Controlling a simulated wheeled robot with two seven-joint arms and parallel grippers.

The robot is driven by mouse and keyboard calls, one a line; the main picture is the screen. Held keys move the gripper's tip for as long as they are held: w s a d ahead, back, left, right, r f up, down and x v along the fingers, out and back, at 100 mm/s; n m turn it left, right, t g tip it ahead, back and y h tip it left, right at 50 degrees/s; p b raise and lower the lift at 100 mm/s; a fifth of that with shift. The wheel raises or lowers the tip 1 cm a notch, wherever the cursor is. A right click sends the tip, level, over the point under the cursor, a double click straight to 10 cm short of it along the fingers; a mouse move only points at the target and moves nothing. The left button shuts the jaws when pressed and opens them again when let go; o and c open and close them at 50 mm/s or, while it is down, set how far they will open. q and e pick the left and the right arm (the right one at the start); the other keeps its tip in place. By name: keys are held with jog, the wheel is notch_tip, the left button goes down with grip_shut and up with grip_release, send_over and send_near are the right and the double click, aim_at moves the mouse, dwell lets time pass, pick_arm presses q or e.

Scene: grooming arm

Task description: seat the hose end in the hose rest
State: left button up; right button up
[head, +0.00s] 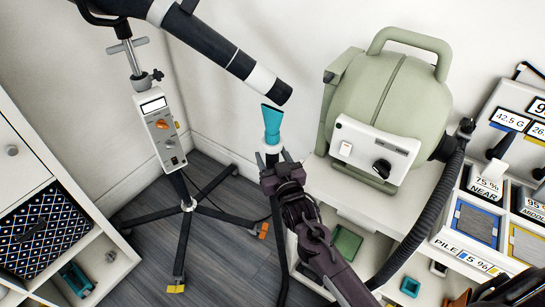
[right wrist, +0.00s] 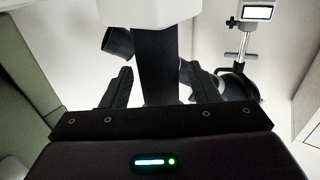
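A teal flared nozzle (head: 272,120) with a white collar (head: 270,148) tops what looks like the hose end, beyond my right gripper (head: 283,178). In the right wrist view my fingers (right wrist: 160,88) stand on both sides of a black grip (right wrist: 156,60) under a white body (right wrist: 155,10), and look shut on it. A dark line like a hose or post hangs below. The nozzle is just below the black tip of a banded boom (head: 225,55), apparently apart from it. I cannot tell which part is the hose rest. My left gripper is not in view.
A green dryer (head: 390,105) with a ribbed black hose (head: 432,200) stands on a white cabinet at right. A wheeled stand (head: 160,130) with a control box is at left, its legs spread on the floor. White shelving (head: 40,160) lines the left edge.

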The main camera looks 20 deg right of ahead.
jog(key=shift+f, duration=0.1)
jog(key=shift+s, duration=0.25)
jog(key=s, duration=0.7)
jog(key=shift+s+d+b, duration=0.15)
jog(key=shift+s+b, duration=0.05)
jog(key=shift+b, duration=0.1)
jog(key=s+f+g, duration=0.3)
jog(key=s+f, duration=0.1)
jog(key=f, duration=0.6)
jog(key=s+d+f+n+g+p, duration=0.1)
jog(key=s+f+g, duration=0.15)
jog(key=f, duration=0.75)
jog(key=s+f+g, duration=0.2)
jog(key=s+f, duration=0.2)
jog(key=f, duration=0.6)
jog(key=s+d+f+g, duration=0.1)
jog(key=s+f+g, duration=0.2)
jog(key=s+f, duration=0.3)
jog(key=s+d+f+g, duration=0.2)
jog(key=s+f, duration=0.4)
jog(key=s, duration=0.9)
jog(key=s+d+f+n+g+p, duration=0.1)
jog(key=s+f+g, duration=0.3)
jog(key=s+f, duration=0.3)
jog(key=s, duration=0.3)
jog(key=shift+s+d+h, duration=0.15)
jog(key=shift+s+h, duration=0.05)
jog(key=shift+h, duration=0.1)
